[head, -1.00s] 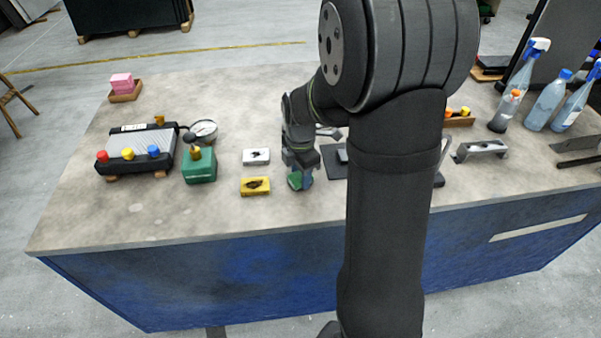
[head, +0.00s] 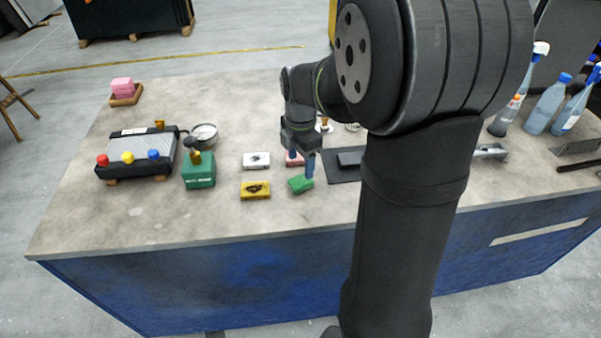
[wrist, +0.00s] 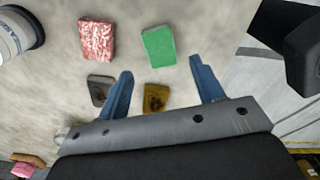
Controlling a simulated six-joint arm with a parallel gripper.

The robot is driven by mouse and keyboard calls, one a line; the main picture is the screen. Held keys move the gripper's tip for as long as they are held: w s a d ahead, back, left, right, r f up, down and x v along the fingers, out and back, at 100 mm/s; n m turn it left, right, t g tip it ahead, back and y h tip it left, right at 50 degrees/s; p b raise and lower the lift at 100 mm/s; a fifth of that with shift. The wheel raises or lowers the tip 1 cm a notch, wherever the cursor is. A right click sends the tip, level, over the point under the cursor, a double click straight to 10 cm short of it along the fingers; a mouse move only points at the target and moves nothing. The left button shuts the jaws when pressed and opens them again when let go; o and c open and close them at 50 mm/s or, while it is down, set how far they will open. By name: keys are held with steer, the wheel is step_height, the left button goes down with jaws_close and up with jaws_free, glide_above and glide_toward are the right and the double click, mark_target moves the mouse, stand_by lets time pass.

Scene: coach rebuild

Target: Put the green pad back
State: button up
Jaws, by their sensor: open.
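The green pad (head: 300,184) lies flat on the bench top, slightly turned, right of the yellow pad with a dark mark (head: 255,190). In the wrist view the green pad (wrist: 159,47) shows whole and uncovered, ahead of my fingertips. My gripper (head: 301,165) is open and empty, above and just behind the green pad in the head view. Its two blue fingers (wrist: 161,66) stand wide apart in the wrist view. A pink speckled pad (wrist: 96,40) lies beside the green one, partly hidden by my gripper in the head view.
A white pad with a dark mark (head: 256,160) lies behind the yellow one. A green box (head: 199,170), a round tin (head: 204,135) and a black device with coloured knobs (head: 139,150) stand left. Bottles (head: 546,104) stand right. The front bench strip is clear.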

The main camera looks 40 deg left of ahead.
mark_target(301, 181)
step_height(301, 181, up, 6)
steer(key=shift+f, duration=0.25)
step_height(301, 181, down, 13)
steer(key=shift+r, duration=2.35)
